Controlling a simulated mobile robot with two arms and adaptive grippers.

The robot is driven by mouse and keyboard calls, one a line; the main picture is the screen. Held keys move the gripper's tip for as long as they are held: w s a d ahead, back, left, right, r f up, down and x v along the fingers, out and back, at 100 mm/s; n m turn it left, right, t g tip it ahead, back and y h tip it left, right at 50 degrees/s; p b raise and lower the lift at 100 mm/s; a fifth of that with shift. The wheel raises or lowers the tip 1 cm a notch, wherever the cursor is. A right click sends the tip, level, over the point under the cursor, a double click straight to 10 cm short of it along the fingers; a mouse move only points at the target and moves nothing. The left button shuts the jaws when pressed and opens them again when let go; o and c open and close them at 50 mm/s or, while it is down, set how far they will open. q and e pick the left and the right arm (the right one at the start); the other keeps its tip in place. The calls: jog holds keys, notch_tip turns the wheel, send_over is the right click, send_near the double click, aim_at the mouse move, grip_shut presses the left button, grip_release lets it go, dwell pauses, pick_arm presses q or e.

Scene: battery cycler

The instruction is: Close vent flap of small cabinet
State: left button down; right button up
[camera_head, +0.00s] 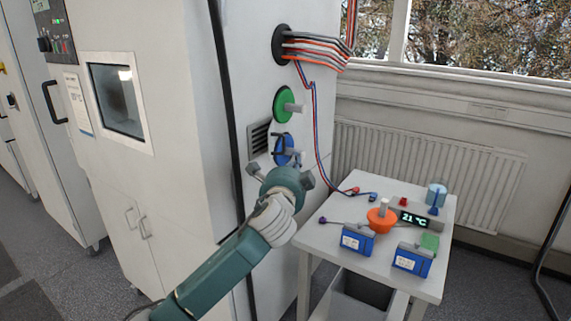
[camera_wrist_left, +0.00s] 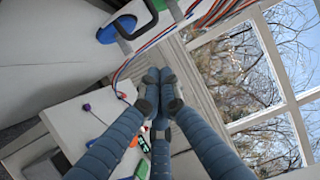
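A green disc (camera_head: 284,104) with a light knob sits above. I cannot tell which part is the vent flap or whether it is open. My left gripper (camera_head: 284,172) is just below the blue disc, covering part of the wall. In the left wrist view, my left gripper's fingertips (camera_wrist_left: 160,95) look close together with nothing visible between them; the blue disc (camera_wrist_left: 113,30) is up and left, apart from them. My right gripper is out of view.
A white table (camera_head: 330,235) at the right holds an orange knobbed device (camera_head: 381,217), blue boxes (camera_head: 411,260) and a display (camera_head: 413,219). Cables (camera_head: 315,120) hang close beside the discs. A radiator (camera_head: 430,170) and window stand behind.

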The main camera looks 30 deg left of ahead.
pick_arm(q)
jog(key=d+p+x, duration=0.1)
jog(key=p+x, duration=0.2)
jog(key=x, duration=0.8)
jog(key=s+a+p, duration=0.1)
jog(key=s+a+h+p, duration=0.1)
jog(key=shift+a+m, duration=0.3)
jog(key=shift+a, duration=0.1)
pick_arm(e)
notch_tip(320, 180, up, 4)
pick_arm(q)
jog(key=shift+w, duration=0.1)
jog(key=shift+a, duration=0.1)
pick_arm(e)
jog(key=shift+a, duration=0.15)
